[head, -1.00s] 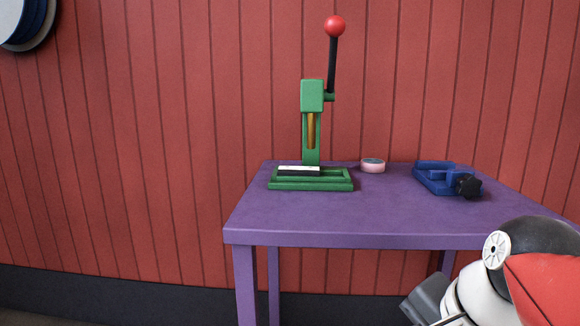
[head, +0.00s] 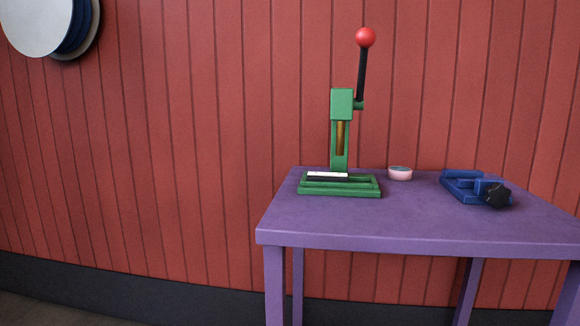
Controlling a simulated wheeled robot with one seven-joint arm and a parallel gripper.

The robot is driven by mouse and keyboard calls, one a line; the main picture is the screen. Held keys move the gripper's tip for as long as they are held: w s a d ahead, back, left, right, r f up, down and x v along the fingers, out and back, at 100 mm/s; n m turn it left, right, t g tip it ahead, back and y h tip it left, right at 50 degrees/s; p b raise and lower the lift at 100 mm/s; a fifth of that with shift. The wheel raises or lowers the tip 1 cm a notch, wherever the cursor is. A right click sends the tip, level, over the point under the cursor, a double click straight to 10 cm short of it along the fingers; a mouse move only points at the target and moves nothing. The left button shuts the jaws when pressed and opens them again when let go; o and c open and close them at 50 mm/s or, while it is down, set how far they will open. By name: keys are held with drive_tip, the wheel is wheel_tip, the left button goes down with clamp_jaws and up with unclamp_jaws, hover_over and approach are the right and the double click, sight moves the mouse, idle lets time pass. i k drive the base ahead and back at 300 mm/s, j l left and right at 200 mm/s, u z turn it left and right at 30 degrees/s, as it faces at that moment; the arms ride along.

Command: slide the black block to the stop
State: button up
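A green press (head: 341,103) with a black lever and a red ball knob stands at the back left of the purple table. A black block (head: 327,178) with a white top lies in the left part of the press's green base frame (head: 340,191), under the brass ram (head: 340,138). I cannot tell which part of the frame is the stop. My gripper is not in view.
The purple table (head: 400,220) has a clear front half. A small pink and teal round tin (head: 400,173) sits right of the press. A blue clamp-like device with a black knob (head: 477,187) sits further right. A red plank wall (head: 180,150) stands behind, with a round blue and white object (head: 45,25) on it.

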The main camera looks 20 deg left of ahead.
sight(318, 176)
drive_tip(key=i+j+u, duration=0.15)
drive_tip(key=j, duration=0.3)
drive_tip(key=i+j+u, duration=0.15)
drive_tip(key=j, duration=0.35)
drive_tip(key=j+u, duration=0.15)
drive_tip(key=j, duration=0.3)
drive_tip(key=i+j+u, duration=0.15)
drive_tip(key=j, duration=0.25)
drive_tip(key=i+j+u, duration=0.15)
drive_tip(key=i+j, duration=0.15)
drive_tip(key=i+j+u, duration=0.15)
drive_tip(key=j, duration=0.35)
drive_tip(key=l, duration=0.65)
drive_tip(key=k, duration=0.05)
